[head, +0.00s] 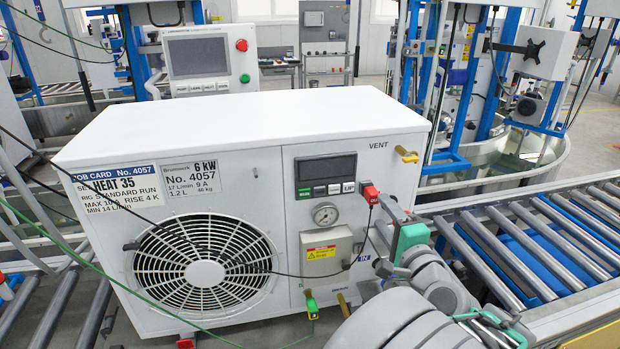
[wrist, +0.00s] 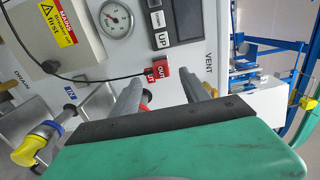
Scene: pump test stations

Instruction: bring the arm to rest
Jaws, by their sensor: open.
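My gripper (head: 388,215) is in front of the right part of the white heat pump unit (head: 250,110) in the head view. In the wrist view its two grey fingers (wrist: 161,82) stand apart, with the green palm (wrist: 180,150) below them. A red connector (wrist: 160,71) marked OUT, with a black cable, shows between and beyond the fingertips. It also shows in the head view (head: 370,194), just above and left of my gripper. I see nothing held; whether a finger touches the connector, I cannot tell. My arm (head: 400,318) reaches in from the lower right.
The unit's front carries a gauge (head: 325,214), a display (head: 326,170) and a fan grille (head: 203,265). A yellow-handled vent valve (head: 406,154) sits at upper right. A green cable clip (head: 311,304) hangs low. A roller conveyor (head: 540,240) runs right. A control panel (head: 207,62) stands behind.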

